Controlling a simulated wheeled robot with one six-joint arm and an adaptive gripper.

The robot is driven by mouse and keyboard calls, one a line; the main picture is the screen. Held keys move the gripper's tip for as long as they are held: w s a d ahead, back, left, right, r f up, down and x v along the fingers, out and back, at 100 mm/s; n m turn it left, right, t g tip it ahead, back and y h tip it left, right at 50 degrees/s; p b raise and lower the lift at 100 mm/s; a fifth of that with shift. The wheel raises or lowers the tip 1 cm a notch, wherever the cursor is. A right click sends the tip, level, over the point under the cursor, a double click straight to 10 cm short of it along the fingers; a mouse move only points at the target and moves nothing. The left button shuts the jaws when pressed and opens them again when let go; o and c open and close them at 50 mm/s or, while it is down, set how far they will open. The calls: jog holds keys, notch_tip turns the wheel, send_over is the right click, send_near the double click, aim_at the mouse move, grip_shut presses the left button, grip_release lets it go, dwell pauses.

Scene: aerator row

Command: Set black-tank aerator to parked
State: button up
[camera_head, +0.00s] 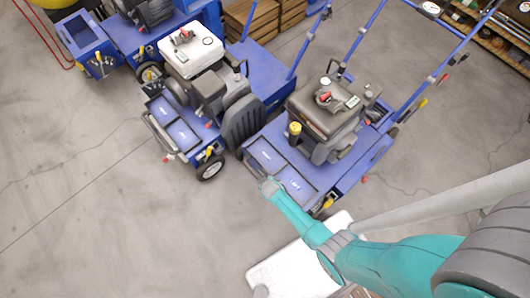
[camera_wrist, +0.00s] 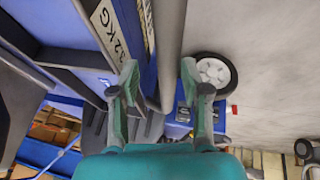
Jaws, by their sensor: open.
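The black-tank aerator (camera_head: 322,108) stands right of centre in the head view, a blue machine with a dark tank on top. A yellow-capped part (camera_head: 294,129) stands near its tank, and a yellow lever (camera_head: 327,203) sits at its near corner. My gripper (camera_head: 267,184) is at its near front edge. In the wrist view my gripper (camera_wrist: 158,88) is open, its two fingers spread either side of a grey bar (camera_wrist: 171,45). I cannot tell whether the fingers touch the bar. The blue body and a "32 KG" label (camera_wrist: 104,25) lie left of it.
A white-tank aerator (camera_head: 192,52) stands close on the left, and another blue machine (camera_head: 90,50) is beyond it. Wooden crates (camera_head: 265,18) and a shelf (camera_head: 500,40) are behind. A white-hubbed wheel (camera_wrist: 213,72) is right of my fingers. The left floor is clear.

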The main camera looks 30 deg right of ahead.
jog(key=shift+s+a+r, duration=0.1)
jog(key=shift+a, duration=0.05)
jog(key=shift+s+a+r, duration=0.1)
jog(key=shift+s+r, duration=0.15)
jog(key=shift+r, duration=0.25)
jog(key=d+v, duration=0.1)
jog(key=v, duration=0.9)
jog(key=shift+a+r, duration=0.3)
jog(key=shift+a, duration=0.15)
jog(key=shift+s, duration=0.2)
